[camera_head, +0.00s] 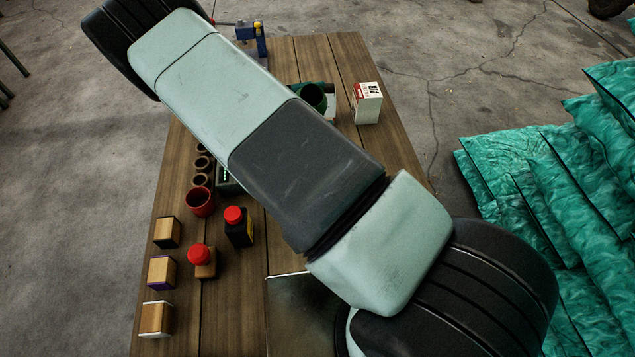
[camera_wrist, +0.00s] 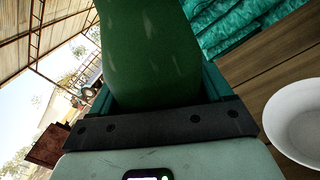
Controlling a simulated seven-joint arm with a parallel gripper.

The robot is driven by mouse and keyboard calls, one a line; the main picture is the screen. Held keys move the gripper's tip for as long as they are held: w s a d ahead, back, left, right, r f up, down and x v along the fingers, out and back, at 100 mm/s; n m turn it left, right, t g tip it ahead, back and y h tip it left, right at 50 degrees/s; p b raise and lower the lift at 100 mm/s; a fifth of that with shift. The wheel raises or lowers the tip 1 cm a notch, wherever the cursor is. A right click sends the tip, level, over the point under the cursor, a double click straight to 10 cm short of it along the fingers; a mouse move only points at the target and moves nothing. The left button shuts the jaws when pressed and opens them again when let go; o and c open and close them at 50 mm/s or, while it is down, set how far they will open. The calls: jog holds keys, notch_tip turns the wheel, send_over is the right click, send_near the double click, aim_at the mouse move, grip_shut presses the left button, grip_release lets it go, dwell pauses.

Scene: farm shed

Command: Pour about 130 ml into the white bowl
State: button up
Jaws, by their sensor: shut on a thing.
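My gripper (camera_wrist: 157,93) is shut on a green vessel (camera_wrist: 150,50), with a teal finger on each side. The vessel's upper end runs out of the wrist view, so its mouth and contents are hidden there. The wrist view is strongly rolled against the shed. The white bowl (camera_wrist: 300,122) stands on the table to the right of the vessel, apart from it and cut by the picture edge. In the head view my arm covers much of the table; a dark green rounded form (camera_head: 313,97) beside teal parts looks like the held vessel. I see no stream.
On the wooden table (camera_head: 180,190) stand a red cup (camera_head: 200,201), small brown pots (camera_head: 201,163), red-capped bottles (camera_head: 238,227), several wooden blocks (camera_head: 162,271), a white-and-red box (camera_head: 367,103) and a blue clamp-like tool (camera_head: 251,38). Teal sacks (camera_head: 545,170) lie to the right.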

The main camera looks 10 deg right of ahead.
jog(key=shift+s+m, duration=0.15)
jog(key=shift+m, duration=0.15)
jog(key=shift+f+m, duration=0.4)
jog(key=shift+m, duration=0.6)
jog(key=shift+w+f+m, duration=0.45)
jog(key=shift+m, duration=0.55)
jog(key=f+m, duration=0.1)
jog(key=m, duration=0.2)
jog(key=shift+w+f+g, duration=0.2)
jog(key=shift+f+g, duration=0.1)
jog(key=shift+f, duration=0.1)
jog(key=shift+s+f+m, duration=0.2)
jog(key=shift+s+m, duration=0.35)
jog(key=shift+m, duration=0.25)
jog(key=shift+s, duration=0.15)
jog(key=shift+f+m, duration=0.1)
jog(key=shift+m, duration=0.8)
jog(key=shift+w, duration=0.8)
jog(key=shift+f+m+g, duration=0.1)
jog(key=shift+m+g, duration=0.2)
jog(key=shift+m, duration=0.5)
